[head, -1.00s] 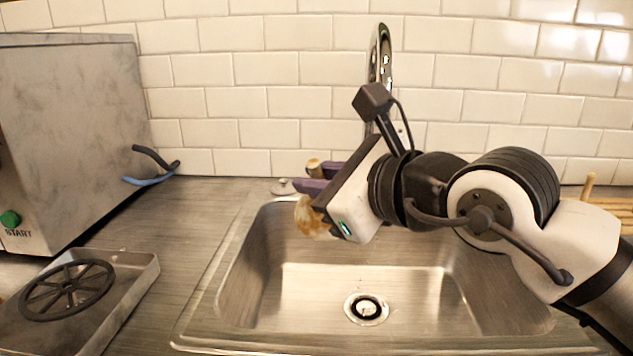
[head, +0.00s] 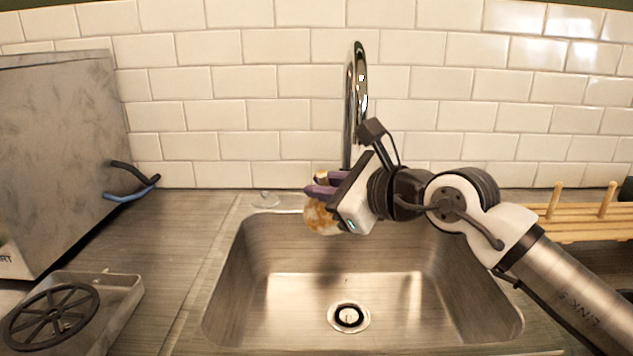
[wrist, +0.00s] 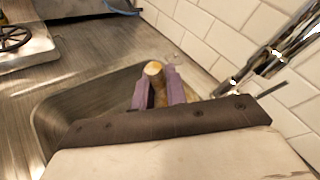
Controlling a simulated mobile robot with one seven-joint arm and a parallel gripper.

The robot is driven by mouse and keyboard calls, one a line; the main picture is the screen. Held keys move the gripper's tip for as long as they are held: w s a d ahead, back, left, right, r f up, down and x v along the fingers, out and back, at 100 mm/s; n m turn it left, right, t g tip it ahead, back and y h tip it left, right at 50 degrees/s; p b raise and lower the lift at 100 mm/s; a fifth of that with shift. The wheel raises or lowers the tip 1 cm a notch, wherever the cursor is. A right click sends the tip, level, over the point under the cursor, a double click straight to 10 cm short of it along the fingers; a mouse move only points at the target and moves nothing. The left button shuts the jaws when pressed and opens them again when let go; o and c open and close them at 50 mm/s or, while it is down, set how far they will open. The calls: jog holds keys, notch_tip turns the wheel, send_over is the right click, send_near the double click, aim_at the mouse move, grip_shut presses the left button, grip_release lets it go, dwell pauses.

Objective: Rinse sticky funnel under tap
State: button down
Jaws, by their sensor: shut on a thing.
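The funnel (head: 320,217) is pale with brown sticky smears, and my gripper (head: 321,187) is shut on it above the back left of the sink. In the wrist view the funnel's narrow end (wrist: 153,69) shows between the purple fingers of my gripper (wrist: 155,90). The funnel's wide part is mostly hidden there. The chrome tap (head: 357,100) rises behind the sink, to the right of the funnel in the head view. It also shows at the right in the wrist view (wrist: 275,60). Its outlet is hard to make out, and I see no water running.
The steel sink (head: 290,310) has a drain (head: 349,317) and looks empty. A grey machine (head: 60,150) with blue and black hoses (head: 135,180) stands at left, beside a metal tray (head: 110,325) holding a dark spoked wheel (head: 50,318). A wooden rack (head: 570,222) is at right.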

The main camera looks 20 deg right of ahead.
jog(key=shift+w+d+f+b, duration=0.2)
jog(key=shift+w+d, duration=0.2)
jog(key=shift+w, duration=0.15)
jog(key=shift+w+d+f+b, duration=0.15)
jog(key=shift+w+d+b, duration=0.05)
jog(key=shift+w+d, duration=0.25)
jog(key=shift+w+d+f, duration=0.1)
jog(key=shift+w+d, duration=0.5)
jog(key=shift+w, duration=0.2)
jog(key=shift+s+d+b, duration=0.15)
jog(key=shift+b, duration=0.15)
jog(key=shift+s+d, duration=0.25)
jog(key=shift+d, duration=0.05)
jog(key=shift+s+b, duration=0.1)
jog(key=shift+b, duration=0.2)
jog(key=shift+s+a+f+b, duration=0.1)
jog(key=shift+s+a+b, duration=0.7)
jog(key=shift+s+a, duration=0.15)
jog(key=s+a+b, duration=0.1)
jog(key=s, duration=0.1)
jog(key=s+a+b, duration=0.1)
jog(key=s+a, duration=0.1)
jog(key=shift+a, duration=0.1)
